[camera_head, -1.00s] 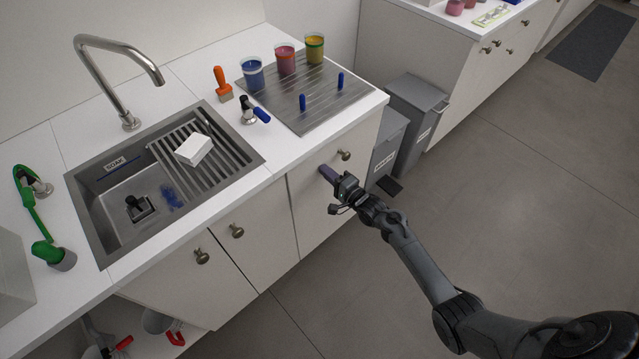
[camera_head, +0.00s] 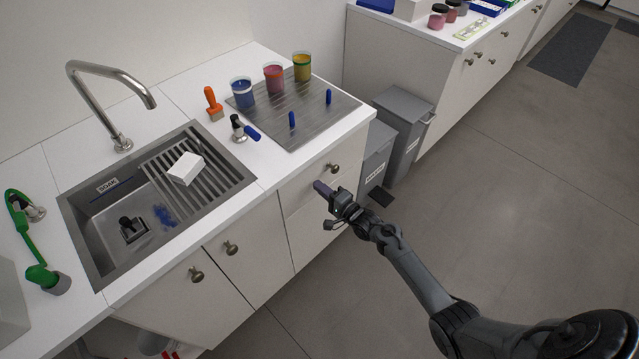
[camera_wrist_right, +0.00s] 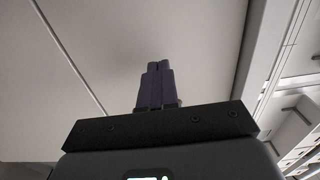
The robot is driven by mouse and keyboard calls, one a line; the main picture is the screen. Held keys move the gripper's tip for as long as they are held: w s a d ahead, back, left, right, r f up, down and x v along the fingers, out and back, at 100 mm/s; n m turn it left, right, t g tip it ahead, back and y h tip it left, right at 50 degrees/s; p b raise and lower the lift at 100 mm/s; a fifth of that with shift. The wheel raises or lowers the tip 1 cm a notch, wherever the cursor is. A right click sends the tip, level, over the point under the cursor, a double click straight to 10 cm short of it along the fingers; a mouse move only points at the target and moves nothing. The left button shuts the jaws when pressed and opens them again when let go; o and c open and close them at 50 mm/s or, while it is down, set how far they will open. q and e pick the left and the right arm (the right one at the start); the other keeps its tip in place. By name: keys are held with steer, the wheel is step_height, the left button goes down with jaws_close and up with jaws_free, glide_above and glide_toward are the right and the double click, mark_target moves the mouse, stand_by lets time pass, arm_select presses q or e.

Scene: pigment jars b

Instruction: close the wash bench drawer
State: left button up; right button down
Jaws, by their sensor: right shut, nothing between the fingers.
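The wash bench drawer (camera_head: 300,190) is the pale front under the right end of the white counter, with a round metal knob (camera_head: 333,167). Its front looks about flush with the bench face; I cannot make out any small gap. My right gripper (camera_head: 319,187) is shut and empty. Its purple fingertips are at the drawer front, below and left of the knob; touching or just apart, I cannot tell. In the right wrist view the shut fingers (camera_wrist_right: 158,66) point along a plain pale panel with seams either side. My left gripper is not in view.
On the bench are a sink (camera_head: 100,265), a tap (camera_head: 120,140), and a ribbed steel board (camera_head: 325,118) with jars. Two grey bins (camera_head: 408,115) stand right of the bench. The floor right of my arm is clear.

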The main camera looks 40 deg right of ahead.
steer(key=s+f+g+p, duration=0.1)
steer(key=s+f+p, duration=0.2)
steer(key=s, duration=1.2)
steer(key=s+a+r+n+g+y, duration=0.1)
steer(key=s+a+r+n+g, duration=0.25)
steer(key=a, duration=0.35)
steer(key=s+a+r+n+g, duration=0.2)
steer(key=s+a+n, duration=0.25)
steer(key=a, duration=0.35)
steer(key=s+r+n+g+h, duration=0.3)
steer(key=s+r+n+g, duration=0.4)
steer(key=s+n, duration=0.4)
arm_select(q)
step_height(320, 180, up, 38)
steer(key=p, duration=3.4)
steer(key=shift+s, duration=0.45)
arm_select(e)
step_height(320, 180, up, 34)
steer(key=shift+s+a+f+g, duration=0.15)
steer(key=shift+s+g, duration=0.3)
